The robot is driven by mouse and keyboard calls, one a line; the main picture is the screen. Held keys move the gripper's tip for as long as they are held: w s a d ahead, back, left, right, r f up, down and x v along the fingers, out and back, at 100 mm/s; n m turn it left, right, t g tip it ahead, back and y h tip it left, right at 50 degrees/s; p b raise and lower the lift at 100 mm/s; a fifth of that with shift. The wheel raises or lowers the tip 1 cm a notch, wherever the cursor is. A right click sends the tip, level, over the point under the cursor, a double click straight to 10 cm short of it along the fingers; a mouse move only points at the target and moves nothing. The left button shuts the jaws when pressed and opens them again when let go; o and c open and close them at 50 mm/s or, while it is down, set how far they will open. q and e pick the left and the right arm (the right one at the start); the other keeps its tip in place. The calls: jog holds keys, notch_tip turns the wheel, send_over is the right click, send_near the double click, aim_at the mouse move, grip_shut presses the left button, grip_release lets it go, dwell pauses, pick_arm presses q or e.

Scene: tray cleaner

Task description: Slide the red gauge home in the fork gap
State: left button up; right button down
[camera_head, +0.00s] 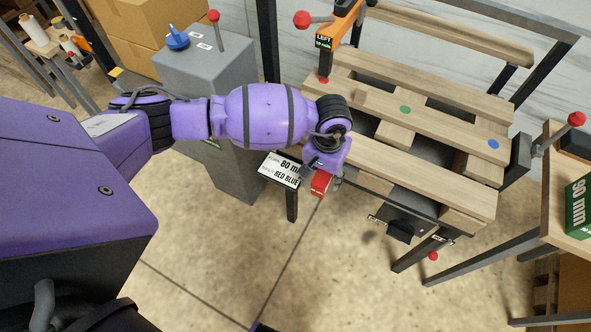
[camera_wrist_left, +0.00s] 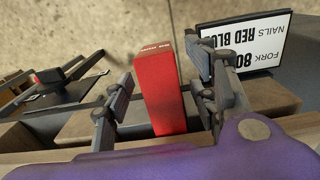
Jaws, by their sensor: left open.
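The red gauge (camera_head: 320,184) is a small red block at the near left edge of the wooden pallet (camera_head: 400,172). In the left wrist view the red gauge (camera_wrist_left: 160,92) stands between the two fingers of my left gripper (camera_wrist_left: 158,65), with space visible on its left side. My left gripper (camera_head: 327,176) is open around it and does not clamp it. Pallet wood (camera_wrist_left: 85,125) shows beside and below the gauge. The fork gap is mostly hidden by my wrist and the gauge, so I cannot tell how deep the gauge sits. My right gripper is not in view.
A sign (camera_head: 283,170) reading fork 80 and nails red blue stands left of the gauge. A grey cabinet (camera_head: 207,75) is behind my left arm. An orange clamp (camera_head: 338,25) is at the pallet's far left corner. A green box (camera_head: 580,207) marked 90 mm sits right. Floor in front is clear.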

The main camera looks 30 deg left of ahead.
pick_arm(q)
jog(key=shift+w+r, duration=0.1)
notch_tip(320, 180, up, 12)
dwell(0.5)
